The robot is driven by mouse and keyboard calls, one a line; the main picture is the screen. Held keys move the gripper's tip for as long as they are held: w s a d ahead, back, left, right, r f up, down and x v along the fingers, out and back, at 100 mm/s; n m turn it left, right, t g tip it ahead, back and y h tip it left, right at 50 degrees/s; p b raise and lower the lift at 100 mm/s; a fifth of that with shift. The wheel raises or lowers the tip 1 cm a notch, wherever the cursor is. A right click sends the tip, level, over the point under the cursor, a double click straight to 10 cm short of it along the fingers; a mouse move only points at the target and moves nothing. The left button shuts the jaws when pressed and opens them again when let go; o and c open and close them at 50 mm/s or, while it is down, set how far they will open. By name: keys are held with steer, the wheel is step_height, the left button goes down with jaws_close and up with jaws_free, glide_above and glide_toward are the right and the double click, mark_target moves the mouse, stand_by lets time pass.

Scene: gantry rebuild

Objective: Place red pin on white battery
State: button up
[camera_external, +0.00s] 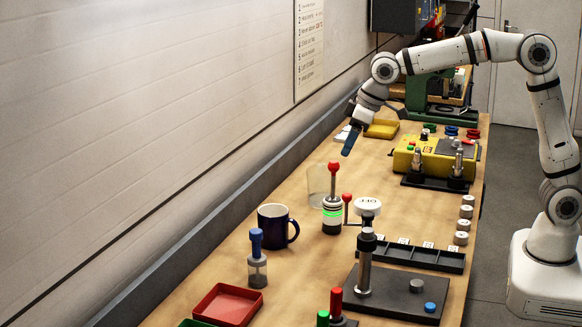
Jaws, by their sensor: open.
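A red pin (333,169) with a round head and thin stem stands upright on top of a white battery (332,212), a short white cylinder with a glowing green band and dark base. The battery stands on the middle of the bench. My gripper (349,143) is open, up and beyond the battery near the back left edge of the bench, apart from the pin. Its blue fingertips point down. I see nothing held between them.
A clear glass (317,180) stands close behind the battery. A crank with a red knob (347,198) and a post with a white OFF disc (367,206) stand just right of it. A dark blue mug (273,226) is at its left. A yellow box (436,158) is farther back.

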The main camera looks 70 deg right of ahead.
steer(key=s+d+r, duration=0.1)
steer(key=s+d, duration=0.2)
steer(key=s, duration=0.5)
steer(key=s+d, duration=0.4)
steer(key=s, duration=0.3)
steer(key=s+d+f+m, duration=0.1)
steer(key=s+f, duration=0.2)
steer(key=s, duration=0.6)
steer(key=s+d+f+g, duration=0.1)
steer(key=s+f, duration=0.3)
steer(key=s, duration=0.4)
steer(key=shift+s+d+f+m+g+h, duration=0.15)
steer(key=shift+s+d+m+g+h, duration=0.2)
steer(key=shift+d, duration=0.45)
